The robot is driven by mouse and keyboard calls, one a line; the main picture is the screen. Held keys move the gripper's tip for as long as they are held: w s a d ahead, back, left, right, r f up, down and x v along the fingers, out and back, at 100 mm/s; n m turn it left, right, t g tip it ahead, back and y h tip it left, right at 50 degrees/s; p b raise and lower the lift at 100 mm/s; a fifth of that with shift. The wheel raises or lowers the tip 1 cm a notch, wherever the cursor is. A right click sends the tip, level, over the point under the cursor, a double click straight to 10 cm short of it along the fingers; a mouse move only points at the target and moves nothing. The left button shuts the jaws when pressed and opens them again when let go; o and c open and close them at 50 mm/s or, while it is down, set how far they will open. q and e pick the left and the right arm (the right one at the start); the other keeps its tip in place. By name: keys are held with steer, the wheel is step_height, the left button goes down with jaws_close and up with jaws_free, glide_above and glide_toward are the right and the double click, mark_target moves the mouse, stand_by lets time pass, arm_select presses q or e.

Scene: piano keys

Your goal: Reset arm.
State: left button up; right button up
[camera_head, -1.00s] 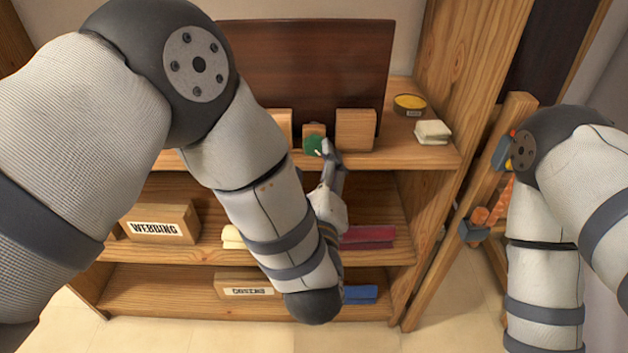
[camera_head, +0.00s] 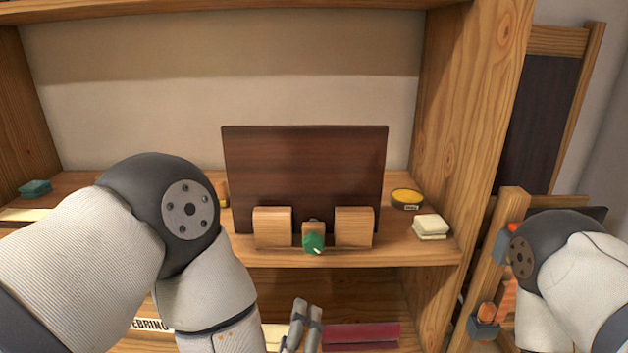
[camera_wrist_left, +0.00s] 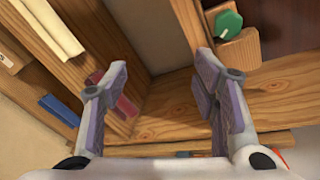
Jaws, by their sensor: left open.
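My left gripper (camera_head: 303,325) is below the front edge of the middle shelf (camera_head: 400,252) in the head view, apart from the things on it. The left wrist view shows its two fingers (camera_wrist_left: 165,90) spread wide with nothing between them. A green knob (camera_head: 313,243) sits on a small wooden block between two larger wooden blocks (camera_head: 353,227), in front of a dark wooden panel (camera_head: 305,170). The knob also shows in the left wrist view (camera_wrist_left: 228,24), beyond the finger on the right. My right arm is at the right of the head view; its gripper is out of view.
A yellow tin (camera_head: 407,198) and stacked pale pads (camera_head: 430,227) lie on the shelf's right. A teal block (camera_head: 35,188) lies far left. Red folded cloth (camera_head: 362,334) is on the lower shelf. A wooden frame with tools stands by my right arm.

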arm_select(q)
steer(key=s+a+f+n+g, duration=0.3)
steer(key=a+f+n, duration=0.1)
steer(key=f, duration=0.2)
steer(key=s+a+f+n+g, duration=0.3)
steer(key=s+a+f+n, duration=0.1)
steer(key=f, duration=0.2)
steer(key=s+a+f+n+g, duration=0.2)
steer(key=s+n, duration=0.3)
steer(key=s, duration=0.3)
steer(key=s+a+f+n+g, duration=0.2)
steer(key=s+a+n+g, duration=0.3)
steer(key=s, duration=0.3)
steer(key=s+a+f+n+g, duration=0.2)
steer(key=s+a+n+g, duration=0.1)
steer(key=s+n, duration=0.3)
steer(key=shift+s+a+f+g+y, duration=0.3)
steer(key=shift+s+a+y, duration=0.1)
steer(key=shift+s+a, duration=0.45)
steer(key=shift+d, duration=0.1)
